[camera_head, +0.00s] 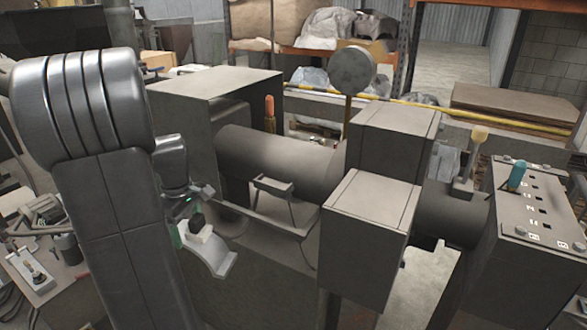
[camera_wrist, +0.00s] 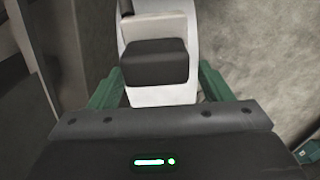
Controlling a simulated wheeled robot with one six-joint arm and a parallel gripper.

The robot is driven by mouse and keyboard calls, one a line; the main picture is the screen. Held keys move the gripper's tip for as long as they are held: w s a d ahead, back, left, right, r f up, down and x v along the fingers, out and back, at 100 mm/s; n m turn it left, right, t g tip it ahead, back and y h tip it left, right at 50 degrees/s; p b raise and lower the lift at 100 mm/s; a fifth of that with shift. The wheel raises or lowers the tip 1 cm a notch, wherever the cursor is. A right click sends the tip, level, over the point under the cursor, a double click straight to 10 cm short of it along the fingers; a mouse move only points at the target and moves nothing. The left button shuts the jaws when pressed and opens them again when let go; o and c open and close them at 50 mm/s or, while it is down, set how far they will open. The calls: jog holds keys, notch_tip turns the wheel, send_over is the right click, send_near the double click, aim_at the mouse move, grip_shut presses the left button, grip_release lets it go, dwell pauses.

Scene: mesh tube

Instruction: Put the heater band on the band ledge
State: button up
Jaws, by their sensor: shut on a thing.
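The heater band (camera_head: 217,257) is a pale, curved half-ring with a dark block on it. In the head view it hangs left of the grey barrel, below my wrist. My gripper (camera_head: 195,220) is shut on the band, near its dark block. In the wrist view my gripper (camera_wrist: 157,85) has its green fingers on both sides of the dark block, with the white band (camera_wrist: 165,96) below it. A narrow grey shelf-like bar (camera_head: 273,186) sticks out at the barrel's front, right of the band. I cannot tell whether this is the band ledge.
The large grey barrel (camera_head: 285,158) runs between grey boxes. A thin bar (camera_head: 265,219) runs low in front of it. A grey box (camera_head: 370,230) stands to the right, near a control panel (camera_head: 535,215). A cluttered bench (camera_head: 45,265) is at left, partly behind my arm.

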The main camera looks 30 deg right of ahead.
jog(key=s+d+r+n, duration=0.2)
jog(key=d+r+n, duration=0.2)
jog(key=r, duration=0.4)
jog(key=s+d+r+n, duration=0.1)
jog(key=d+r+n, duration=0.4)
jog(key=r, duration=0.4)
jog(key=s+d+r+n, duration=0.2)
jog(key=d+r+n, duration=0.2)
jog(key=r+n, duration=0.2)
notch_tip(320, 180, up, 3)
jog(key=shift+s+d+f, duration=0.15)
jog(key=shift+s+d, duration=0.15)
jog(key=shift+d, duration=0.1)
